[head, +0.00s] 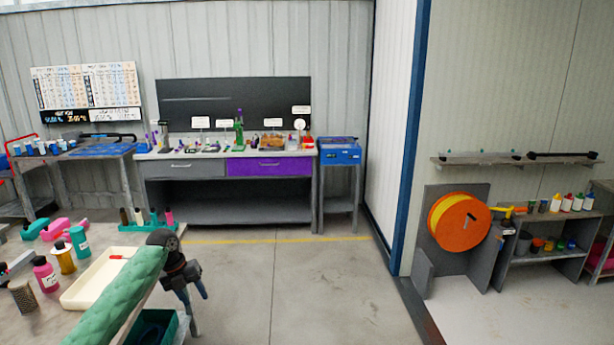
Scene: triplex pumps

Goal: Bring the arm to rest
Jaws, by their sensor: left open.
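My left arm, in a green quilted sleeve (120,292), comes in from the lower left of the head view. It reaches past the right edge of the near table. My left gripper (194,294) is dark and points down beyond the table's edge, over the floor. Its jaws are open and I see nothing held in them. My right arm and right gripper are not in view.
The near table (22,256) holds a cream tray (85,287), a pink bottle (46,277) and other bottles. A green bin (150,328) is below the arm. A workbench (230,215) stands at the back; a hose reel (459,222) is at right. The middle floor (300,290) is clear.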

